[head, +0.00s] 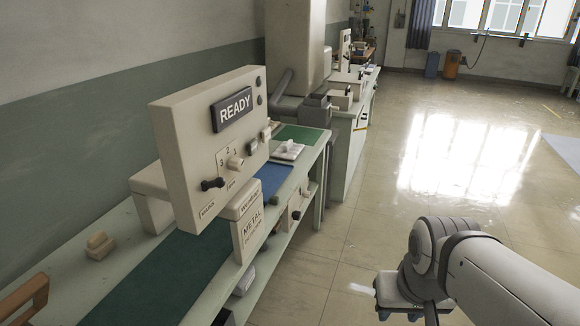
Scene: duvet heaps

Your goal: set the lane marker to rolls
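I cannot make out a lane marker or the word "rolls" on anything in the head view. A cream upright panel (180,150) on the bench at the left has a dark READY sign (233,109). Below the sign are a knob (235,162) beside the numbers 1, 2 and 3, and a dark lever (212,184). A small white device (288,150) lies behind the panel on the belt line. My gripper (408,313) hangs over the floor at the lower right, apart from the bench. Its fingertips are not clear.
More machines and a second bench (352,135) stand behind. The tiled floor (465,130) on the right is open and shiny.

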